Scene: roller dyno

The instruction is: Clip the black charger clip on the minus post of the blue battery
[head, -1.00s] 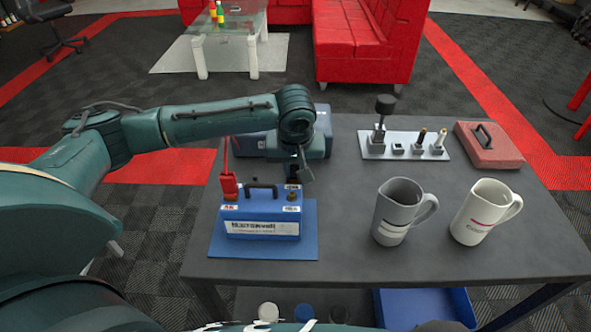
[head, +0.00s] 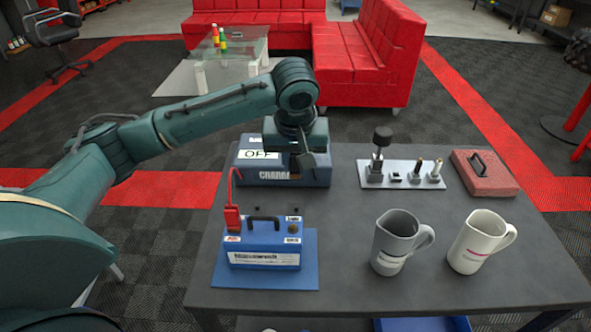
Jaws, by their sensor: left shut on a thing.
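The blue battery (head: 262,257) stands on a blue mat (head: 225,272) at the table's front left. A red clip (head: 232,217) sits upright at its left post, with a red cable rising from it. The minus post (head: 294,227) on the right shows as a bare brownish knob. My left gripper (head: 306,166) points down in front of the charger (head: 256,171), above and behind the battery, clear of the post. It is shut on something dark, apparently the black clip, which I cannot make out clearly. The charger's panel reads OFF. My right gripper is out of view.
A grey mug (head: 392,243) and a white mug (head: 474,243) stand right of the battery. Two small dark bits stand behind the battery.

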